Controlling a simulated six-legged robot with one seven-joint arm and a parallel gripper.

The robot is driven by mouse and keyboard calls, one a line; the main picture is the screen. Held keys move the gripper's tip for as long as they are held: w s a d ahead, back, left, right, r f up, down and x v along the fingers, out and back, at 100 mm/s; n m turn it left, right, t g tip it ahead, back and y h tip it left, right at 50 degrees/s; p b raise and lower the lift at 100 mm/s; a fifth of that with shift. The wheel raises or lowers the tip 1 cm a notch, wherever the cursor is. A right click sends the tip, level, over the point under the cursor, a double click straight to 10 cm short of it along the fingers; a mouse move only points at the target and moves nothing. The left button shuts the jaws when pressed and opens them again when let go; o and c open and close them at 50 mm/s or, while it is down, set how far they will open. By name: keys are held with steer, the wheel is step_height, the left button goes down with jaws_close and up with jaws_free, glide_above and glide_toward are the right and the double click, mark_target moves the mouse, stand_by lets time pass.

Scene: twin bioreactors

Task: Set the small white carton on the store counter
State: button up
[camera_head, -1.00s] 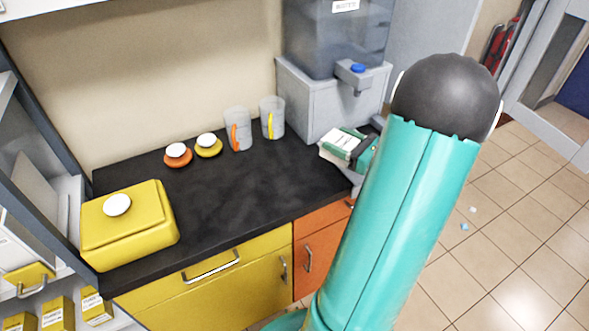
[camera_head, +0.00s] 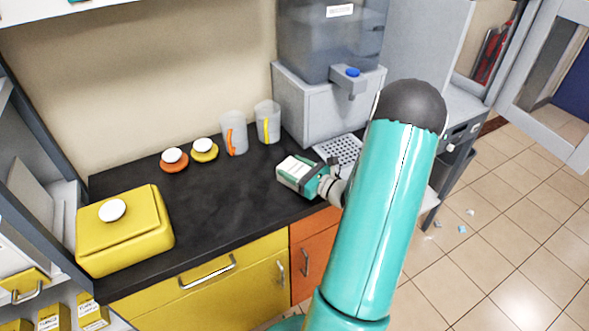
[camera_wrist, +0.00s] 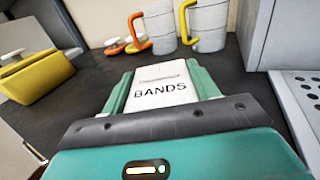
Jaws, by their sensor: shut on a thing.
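The small white carton (camera_head: 297,171) is in my gripper (camera_head: 318,180), over the right part of the black store counter (camera_head: 235,205). In the wrist view the carton (camera_wrist: 160,88) shows a label reading "BANDS" and sits between the two teal fingers of my gripper (camera_wrist: 161,85), which are shut on it. The counter (camera_wrist: 95,90) shows around it in that view. I cannot tell whether the carton's underside touches the counter or is just above it.
A dispenser (camera_head: 325,105) with a drip grid (camera_head: 340,149) stands right of the carton. Two jugs (camera_head: 234,133) (camera_head: 268,122) and two lidded pots (camera_head: 174,160) (camera_head: 205,150) stand along the back. A yellow box (camera_head: 125,235) is at the left. The counter's middle is clear.

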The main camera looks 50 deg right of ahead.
steer(key=shift+f, duration=0.2)
steer(key=o, duration=1)
